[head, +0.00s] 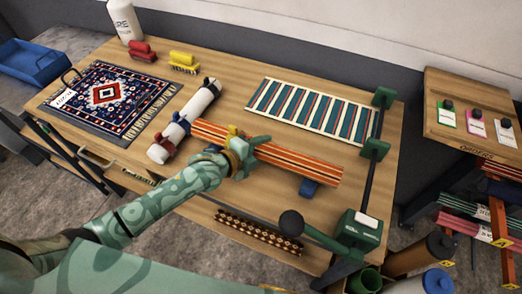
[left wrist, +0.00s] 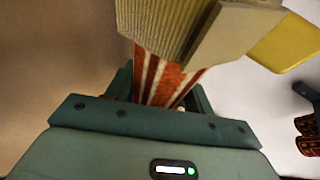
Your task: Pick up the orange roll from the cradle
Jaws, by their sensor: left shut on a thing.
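The orange roll (head: 297,163), striped orange, dark and cream, lies slantwise over the right-middle of the wooden table in the head view. My left gripper (head: 238,150) is shut around its middle and hides that part. In the left wrist view the orange roll (left wrist: 160,80) shows between the fingers of my left gripper (left wrist: 195,35). A blue cradle support (head: 310,188) shows below the roll's right part. I cannot tell whether the roll touches it. My right gripper is not in view.
A white roll (head: 187,120) lies close to the orange roll's left end. A patterned rug (head: 108,95) and a striped rug (head: 312,108) lie flat on the table. A green clamp device (head: 358,232) with a lever stands at the right edge. Red and yellow brushes (head: 183,60) are at the back.

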